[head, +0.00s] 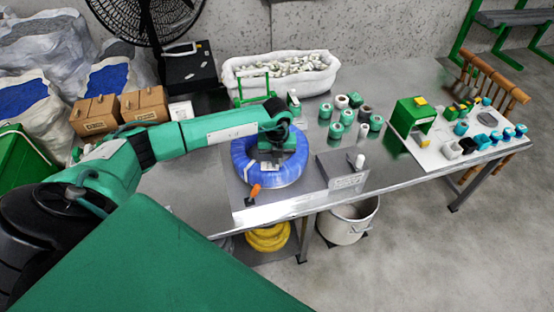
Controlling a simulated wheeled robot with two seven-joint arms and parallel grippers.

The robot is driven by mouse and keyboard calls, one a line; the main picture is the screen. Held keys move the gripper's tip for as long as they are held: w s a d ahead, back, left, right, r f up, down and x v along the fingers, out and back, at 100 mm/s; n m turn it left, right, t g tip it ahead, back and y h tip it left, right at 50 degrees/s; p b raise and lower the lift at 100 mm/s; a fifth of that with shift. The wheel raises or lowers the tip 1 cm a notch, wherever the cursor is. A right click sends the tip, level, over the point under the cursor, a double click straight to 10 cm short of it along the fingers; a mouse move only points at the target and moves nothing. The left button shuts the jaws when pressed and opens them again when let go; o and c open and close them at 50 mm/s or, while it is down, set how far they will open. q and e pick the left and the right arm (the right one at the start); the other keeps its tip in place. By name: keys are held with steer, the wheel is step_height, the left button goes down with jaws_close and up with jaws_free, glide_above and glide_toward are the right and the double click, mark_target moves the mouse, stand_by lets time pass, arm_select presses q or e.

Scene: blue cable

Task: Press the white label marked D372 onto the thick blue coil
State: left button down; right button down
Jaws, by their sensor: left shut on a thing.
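The thick blue coil (241,164) lies flat on a metal plate near the front of the table. My left arm reaches in from the left, and my left gripper (268,157) points down over the coil's open middle and far side. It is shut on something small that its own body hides. My right gripper is not in view.
An orange-handled tool (255,190) lies at the coil's front edge. A grey block (336,166) with a white cylinder stands to its right. Several green and white spools (348,117) and a white sack (238,75) lie behind. A white board (433,160) holds small parts at right.

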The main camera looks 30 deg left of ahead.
mark_target(277, 162)
arm_select(q)
steer(key=shift+f+b, duration=0.7)
steer(key=shift+f, duration=0.1)
stand_by(1.0)
steer(key=c, duration=1.8)
jaws_free()
steer(key=shift+c, duration=0.2)
steer(key=shift+o, duration=0.4)
steer(key=o, duration=0.5)
steer(key=shift+c, duration=0.2)
steer(key=shift+r+p, duration=2.1)
steer(key=shift+r, duration=1.45)
